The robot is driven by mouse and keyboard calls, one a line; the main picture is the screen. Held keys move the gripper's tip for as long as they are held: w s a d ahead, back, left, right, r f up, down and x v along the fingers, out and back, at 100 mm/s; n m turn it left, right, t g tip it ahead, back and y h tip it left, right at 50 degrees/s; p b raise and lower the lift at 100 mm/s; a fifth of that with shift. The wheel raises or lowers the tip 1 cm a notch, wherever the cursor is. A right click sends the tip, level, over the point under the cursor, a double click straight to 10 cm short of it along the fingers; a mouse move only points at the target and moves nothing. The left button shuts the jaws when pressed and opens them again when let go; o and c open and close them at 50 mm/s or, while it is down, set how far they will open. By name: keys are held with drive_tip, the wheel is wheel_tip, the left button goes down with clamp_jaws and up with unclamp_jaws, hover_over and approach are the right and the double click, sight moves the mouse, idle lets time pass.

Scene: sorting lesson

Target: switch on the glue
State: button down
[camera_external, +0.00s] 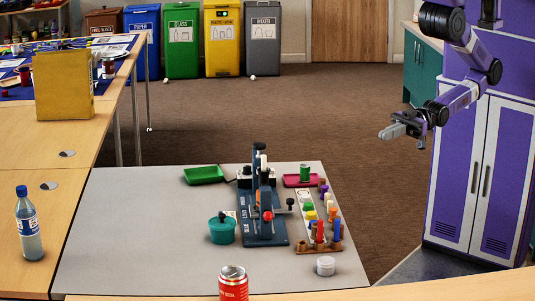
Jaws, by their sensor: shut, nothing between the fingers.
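A blue bench device (264,232) with an upright post, pale lettering on its base and a red knob (267,215) stands on the grey tabletop. A teal lidded pot (222,233) with a dark knob on top stands just left of it; I cannot tell for sure if this is the glue. A switch is too small to make out. My gripper (385,133) is shut and empty, in the air to the upper right of the table, well apart from the device and the pot.
A green tray (204,175) and a magenta tray (298,181) lie behind. A rack of coloured pegs (318,244) and a white jar (325,266) stand right of the device. A red can (233,285) is in front, a bottle (28,226) at left. The tabletop's left part is clear.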

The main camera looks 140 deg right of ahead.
drive_tip(key=w+d+r+m+g+h+p, duration=0.1)
drive_tip(key=w+d+m+h+p, duration=0.15)
drive_tip(key=w+d, duration=0.5)
drive_tip(key=w+d+r+m+g+h+p, duration=0.1)
drive_tip(key=w+d+m+h, duration=0.2)
drive_tip(key=d, duration=0.7)
drive_tip(key=w+d+r+m+g+p, duration=0.15)
drive_tip(key=d+m+g, duration=0.4)
drive_tip(key=d, duration=0.85)
drive_tip(key=w+d+r+m+g+p, duration=0.1)
drive_tip(key=w+d+m+g+p, duration=0.2)
drive_tip(key=d+m, duration=0.7)
drive_tip(key=s+a+f+m+g+y, duration=0.4)
drive_tip(key=s+f+g+y, duration=0.1)
drive_tip(key=s+y, duration=0.2)
drive_tip(key=shift+s+f+m+p, duration=0.3)
drive_tip(key=shift+s+f+p, duration=0.1)
drive_tip(key=shift+s+p, duration=0.1)
drive_tip(key=shift+g, duration=0.25)
